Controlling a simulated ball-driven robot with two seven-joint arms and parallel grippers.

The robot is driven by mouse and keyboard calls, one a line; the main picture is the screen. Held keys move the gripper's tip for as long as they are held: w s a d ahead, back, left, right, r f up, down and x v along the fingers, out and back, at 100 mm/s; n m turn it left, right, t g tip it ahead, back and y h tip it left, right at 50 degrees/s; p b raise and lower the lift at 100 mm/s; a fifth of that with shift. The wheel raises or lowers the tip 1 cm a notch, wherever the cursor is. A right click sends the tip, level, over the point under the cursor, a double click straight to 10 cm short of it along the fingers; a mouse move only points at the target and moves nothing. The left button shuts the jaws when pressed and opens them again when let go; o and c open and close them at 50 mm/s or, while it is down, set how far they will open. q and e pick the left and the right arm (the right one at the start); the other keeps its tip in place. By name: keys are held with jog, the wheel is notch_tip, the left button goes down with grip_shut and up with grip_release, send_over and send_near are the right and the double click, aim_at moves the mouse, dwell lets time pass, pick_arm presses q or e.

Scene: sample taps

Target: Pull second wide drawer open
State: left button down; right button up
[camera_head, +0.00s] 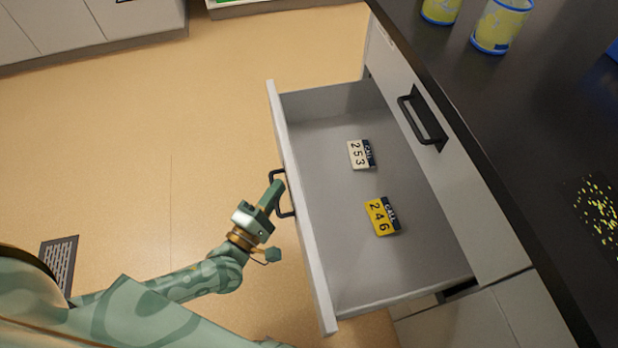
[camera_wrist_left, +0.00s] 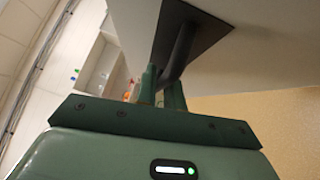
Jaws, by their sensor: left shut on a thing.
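The wide drawer (camera_head: 335,240) stands well open below the black counter in the head view, its grey inside showing. My left gripper (camera_head: 277,190) is shut on the drawer's dark handle (camera_head: 285,208) at the outer face of the front panel. In the left wrist view the left gripper (camera_wrist_left: 160,92) has its green fingers around the dark handle bar (camera_wrist_left: 180,52). Inside the drawer lie a white tag marked 253 (camera_head: 358,154) and a yellow tag marked 246 (camera_head: 380,217). My right gripper is not in view.
Another closed drawer with a dark handle (camera_head: 422,120) sits above the open one, under the black counter (camera_head: 500,110). Yellow containers with blue rims (camera_head: 500,25) stand on the counter. The tan floor (camera_head: 200,120) left of the drawer is clear, apart from a floor grate (camera_head: 60,262).

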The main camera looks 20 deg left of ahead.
pick_arm(q)
jog(key=s+a+p, duration=0.1)
jog(key=s+a, duration=0.5)
jog(key=a, duration=0.3)
jog(key=shift+s, duration=0.4)
jog(key=shift+a, duration=0.1)
jog(key=c, duration=1.8)
grip_release()
